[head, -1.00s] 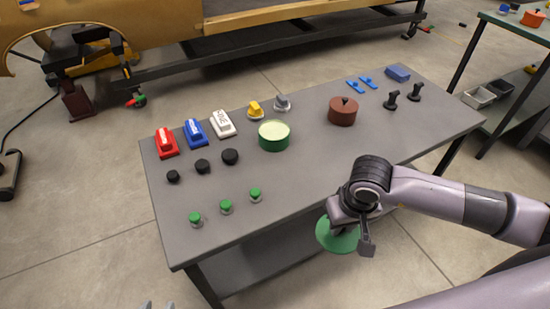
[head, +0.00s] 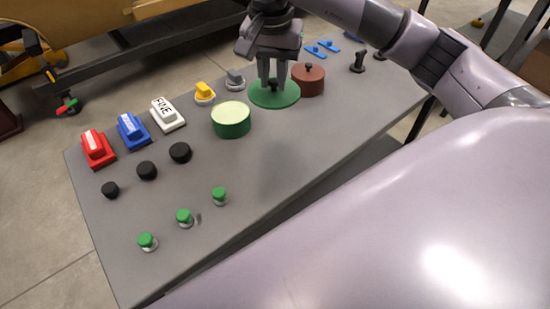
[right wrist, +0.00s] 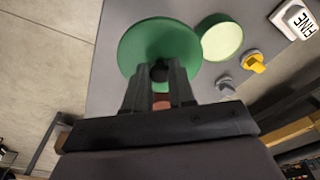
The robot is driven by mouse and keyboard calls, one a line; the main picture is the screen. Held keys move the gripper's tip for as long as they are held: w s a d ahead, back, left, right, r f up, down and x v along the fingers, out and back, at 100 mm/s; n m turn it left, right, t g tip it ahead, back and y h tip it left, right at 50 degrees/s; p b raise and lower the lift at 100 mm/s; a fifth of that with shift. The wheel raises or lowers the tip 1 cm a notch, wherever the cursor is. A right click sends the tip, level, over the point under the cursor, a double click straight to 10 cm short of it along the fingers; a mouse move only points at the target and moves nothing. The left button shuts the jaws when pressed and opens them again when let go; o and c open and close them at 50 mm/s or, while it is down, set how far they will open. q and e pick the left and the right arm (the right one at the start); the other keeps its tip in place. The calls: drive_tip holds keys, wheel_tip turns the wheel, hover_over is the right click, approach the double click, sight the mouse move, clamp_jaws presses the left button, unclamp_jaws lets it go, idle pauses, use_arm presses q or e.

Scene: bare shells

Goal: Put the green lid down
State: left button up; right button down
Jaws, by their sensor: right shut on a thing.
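My right gripper (head: 273,84) is shut on the dark knob of the green lid (head: 287,98). The lid is a flat green disc, held level over the grey table between two pots. I cannot tell whether it touches the table. In the right wrist view the lid (right wrist: 150,42) fills the space beyond the fingers (right wrist: 160,78) and its edge meets the outline of the green pot (right wrist: 222,38). The green pot (head: 231,122) has a pale top and stands left of the lid. My left gripper is out of view.
The brown lidded pot (head: 310,84) stands close right of the lid. Red (head: 96,148), blue (head: 132,130) and white (head: 167,114) switches, a yellow knob (head: 204,92), black knobs (head: 147,170) and green buttons (head: 184,217) line the left of the table (head: 260,185). The table front is clear.

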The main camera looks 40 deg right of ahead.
drive_tip(key=shift+d+r+m+b, duration=0.3)
drive_tip(key=shift+r+m, duration=0.1)
drive_tip(key=shift+r, duration=0.15)
wheel_tip(320, 180, down, 20)
drive_tip(key=shift+r+b, duration=0.2)
drive_tip(key=shift+b, duration=0.65)
drive_tip(key=shift+f, duration=0.15)
drive_tip(key=c, duration=1)
unclamp_jaws()
drive_tip(key=shift+o, duration=0.2)
